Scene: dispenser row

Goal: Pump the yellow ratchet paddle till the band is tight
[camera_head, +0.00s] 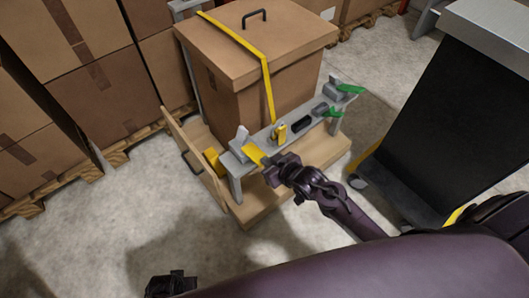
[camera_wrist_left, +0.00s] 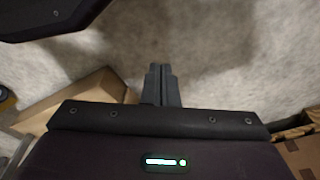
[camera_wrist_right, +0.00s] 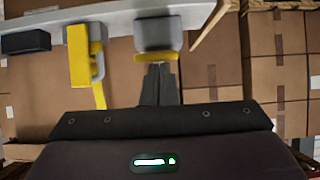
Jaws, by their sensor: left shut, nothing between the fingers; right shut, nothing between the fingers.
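The yellow paddle (camera_head: 253,154) sits on a grey block at the left end of a grey rail (camera_head: 239,170). In the right wrist view the paddle (camera_wrist_right: 155,57) shows edge-on, just ahead of my fingertips. My right gripper (camera_head: 271,170) is shut and empty, right at the paddle; I cannot tell if they touch. The yellow band (camera_head: 265,75) runs over the lidded brown box (camera_head: 225,95) down to a yellow clasp (camera_head: 280,132) on the rail. Whether the band is tight is unclear. My left gripper (camera_wrist_left: 162,80) is shut and empty above the floor.
A black block (camera_head: 302,124) and green-handled parts (camera_head: 348,88) are along the rail. The box stands on a wooden base with a side board (camera_head: 190,150). Stacked cartons (camera_head: 80,50) are behind left. A dark cabinet (camera_head: 440,110) stands right. Floor at front left is clear.

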